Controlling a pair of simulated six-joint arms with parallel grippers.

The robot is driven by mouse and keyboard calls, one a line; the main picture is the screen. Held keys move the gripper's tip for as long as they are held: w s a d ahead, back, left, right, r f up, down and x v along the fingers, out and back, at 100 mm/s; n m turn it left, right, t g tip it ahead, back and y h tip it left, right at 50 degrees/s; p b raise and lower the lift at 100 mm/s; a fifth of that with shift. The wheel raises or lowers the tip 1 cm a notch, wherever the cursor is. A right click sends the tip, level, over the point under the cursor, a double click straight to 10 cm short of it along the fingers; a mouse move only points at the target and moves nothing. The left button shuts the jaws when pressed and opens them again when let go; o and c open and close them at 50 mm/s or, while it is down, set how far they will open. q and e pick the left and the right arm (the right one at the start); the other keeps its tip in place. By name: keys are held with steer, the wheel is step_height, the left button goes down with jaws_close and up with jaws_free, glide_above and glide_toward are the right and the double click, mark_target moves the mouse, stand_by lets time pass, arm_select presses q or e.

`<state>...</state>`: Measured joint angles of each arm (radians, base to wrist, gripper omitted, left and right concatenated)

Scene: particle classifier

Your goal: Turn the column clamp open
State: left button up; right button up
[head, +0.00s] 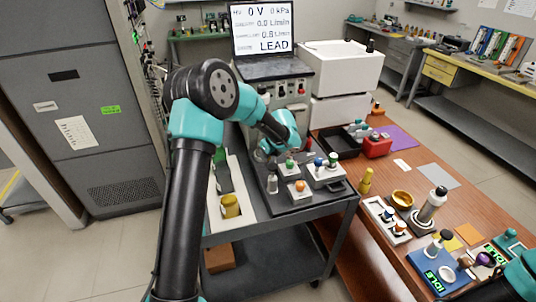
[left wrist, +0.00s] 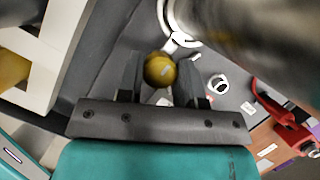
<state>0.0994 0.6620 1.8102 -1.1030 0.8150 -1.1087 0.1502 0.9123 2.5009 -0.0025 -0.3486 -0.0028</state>
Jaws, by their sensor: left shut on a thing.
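In the left wrist view a round brass-coloured knob (left wrist: 160,68), which I take to be the handle of the column clamp, sits between the two dark fingers of my left gripper (left wrist: 155,75). The fingers are shut on it. A shiny metal cylinder (left wrist: 230,25), blurred, fills the top right close by, and a pale ring (left wrist: 178,38) shows beside the knob. In the head view my left wrist (head: 282,130) reaches down in front of the instrument; the fingers and clamp are mostly hidden there. Only a teal part of my right arm shows at the lower right.
A dark tray (head: 300,203) on the grey cart holds several small knobbed vessels beside my left wrist. A screen (head: 262,28) reads LEAD. A red box (head: 377,145) stands on the wooden table (head: 345,175).

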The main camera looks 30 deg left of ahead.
arm_select(q)
steer(key=shift+c, duration=1.1)
steer(key=shift+n, duration=0.4)
steer(key=shift+w+n+g, duration=0.1)
steer(key=shift+n+g, duration=0.5)
steer(key=shift+n, duration=0.7)
steer(key=shift+n+g, duration=0.6)
steer(key=shift+n, duration=0.7)
steer(key=o, duration=0.9)
